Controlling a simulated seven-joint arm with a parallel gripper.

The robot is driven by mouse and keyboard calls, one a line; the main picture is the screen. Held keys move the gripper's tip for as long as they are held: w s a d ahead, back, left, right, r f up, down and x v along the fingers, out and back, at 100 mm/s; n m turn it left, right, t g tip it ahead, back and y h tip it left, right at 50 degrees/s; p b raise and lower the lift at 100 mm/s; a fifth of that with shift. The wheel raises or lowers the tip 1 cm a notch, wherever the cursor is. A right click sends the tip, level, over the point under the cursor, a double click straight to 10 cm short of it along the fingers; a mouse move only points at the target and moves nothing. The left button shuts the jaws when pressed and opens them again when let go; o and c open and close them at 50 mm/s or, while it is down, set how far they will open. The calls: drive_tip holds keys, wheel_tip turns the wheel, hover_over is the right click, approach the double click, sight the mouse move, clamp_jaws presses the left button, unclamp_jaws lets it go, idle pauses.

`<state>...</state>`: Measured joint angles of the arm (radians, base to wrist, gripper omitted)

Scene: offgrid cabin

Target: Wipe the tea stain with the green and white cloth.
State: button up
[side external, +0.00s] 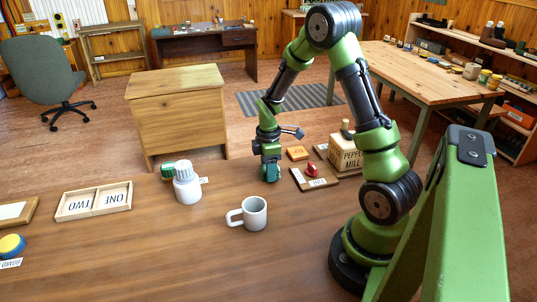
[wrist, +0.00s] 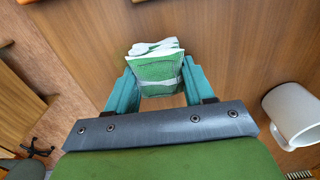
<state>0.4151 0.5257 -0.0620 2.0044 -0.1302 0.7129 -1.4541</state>
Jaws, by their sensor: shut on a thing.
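My gripper (wrist: 158,82) is shut on the folded green and white cloth (wrist: 158,68), which sits between the two teal fingers in the wrist view. In the side view my gripper (side external: 270,172) points down, low over the wooden table (side external: 150,255), behind the mug. I cannot tell whether the cloth touches the table. The cloth cannot be made out in the side view. No tea stain can be made out in either view.
A white mug (side external: 254,212) stands in front of my gripper; it also shows in the wrist view (wrist: 291,114). A red item (side external: 312,170) on a board and a pepper mill box (side external: 345,153) are close right. A two-part tray (side external: 94,201) lies left.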

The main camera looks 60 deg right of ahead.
drive_tip(key=shift+w+d, duration=0.1)
drive_tip(key=shift+d, duration=0.05)
drive_tip(key=shift+w+d, duration=0.55)
drive_tip(key=shift+w, duration=0.05)
idle(0.4)
drive_tip(key=shift+w+d, duration=0.7)
drive_tip(key=shift+d, duration=0.1)
drive_tip(key=shift+w+d, duration=0.55)
drive_tip(key=shift+w, duration=0.1)
drive_tip(key=shift+s+a, duration=0.1)
drive_tip(key=shift+s+a, duration=0.65)
